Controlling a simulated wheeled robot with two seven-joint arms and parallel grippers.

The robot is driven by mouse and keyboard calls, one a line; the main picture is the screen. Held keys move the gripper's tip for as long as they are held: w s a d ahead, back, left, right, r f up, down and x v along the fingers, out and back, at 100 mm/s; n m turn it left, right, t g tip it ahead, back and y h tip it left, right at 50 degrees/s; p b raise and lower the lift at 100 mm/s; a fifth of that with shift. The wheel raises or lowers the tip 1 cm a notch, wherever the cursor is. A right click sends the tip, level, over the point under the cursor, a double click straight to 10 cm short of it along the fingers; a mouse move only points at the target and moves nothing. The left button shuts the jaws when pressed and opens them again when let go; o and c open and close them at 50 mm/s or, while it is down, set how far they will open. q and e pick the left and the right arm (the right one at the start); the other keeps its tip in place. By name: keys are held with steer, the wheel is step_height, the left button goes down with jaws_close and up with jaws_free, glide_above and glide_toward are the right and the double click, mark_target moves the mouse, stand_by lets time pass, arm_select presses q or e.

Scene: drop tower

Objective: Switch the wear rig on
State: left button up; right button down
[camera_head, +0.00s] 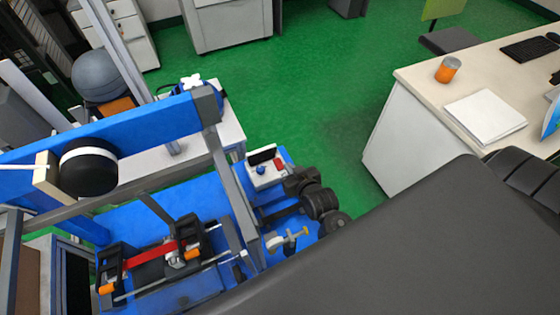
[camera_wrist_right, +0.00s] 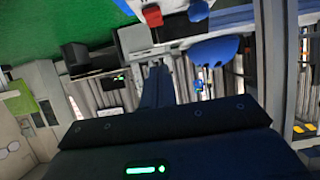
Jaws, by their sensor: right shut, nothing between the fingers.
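The wear rig (camera_head: 150,132) is a blue machine with metal posts on the left of the head view. Its white control box (camera_head: 253,181) has a dark panel, a blue knob (camera_head: 261,169) and a red switch (camera_head: 279,165). In the right wrist view the red switch (camera_wrist_right: 152,16) and the blue knob (camera_wrist_right: 198,10) show near the top edge. The switch's position is too small to read. My left gripper is not in view.
A black carriage with a red strap (camera_head: 150,255) and orange ends sits on the rig's lower part. Grey posts stand left of the control box. A desk (camera_head: 405,120) with an orange cup (camera_head: 447,70) and papers is at right. Green floor (camera_head: 320,90) lies open between.

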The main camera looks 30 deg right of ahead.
glide_above(280, 166)
steer(key=s, duration=0.1)
step_height(280, 166, down, 3)
steer(key=shift+w+f, duration=0.25)
steer(key=shift+f, duration=0.95)
steer(key=shift+w+f, duration=0.2)
steer(key=shift+f, duration=0.45)
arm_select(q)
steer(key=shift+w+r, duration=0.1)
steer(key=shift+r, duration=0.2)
